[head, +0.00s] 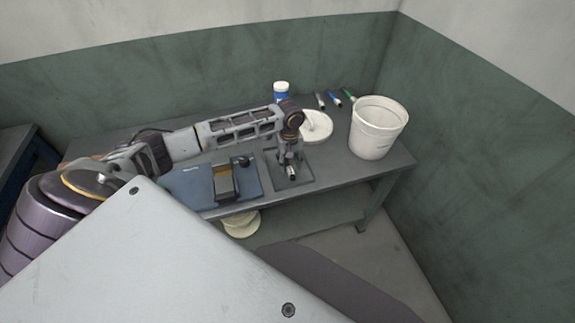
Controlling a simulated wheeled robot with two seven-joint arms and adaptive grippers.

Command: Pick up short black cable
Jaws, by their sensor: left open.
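My left gripper (290,171) is open and points down over a small dark square plate (298,184) near the table's front edge. A small pale cylindrical piece shows at its fingertips; I cannot tell whether it is part of the gripper or a separate thing. I cannot pick out the short black cable with certainty. A small black item (243,161) lies on the blue flat case to the left of the gripper, too small to identify. My right gripper is not in view.
The grey table (345,172) holds a white bucket (378,128) at right, a white spool (316,127) behind the gripper, a blue jar (281,93) and several markers (334,99). The blue case (187,184) is at left. Pale spools (241,224) sit below the tabletop.

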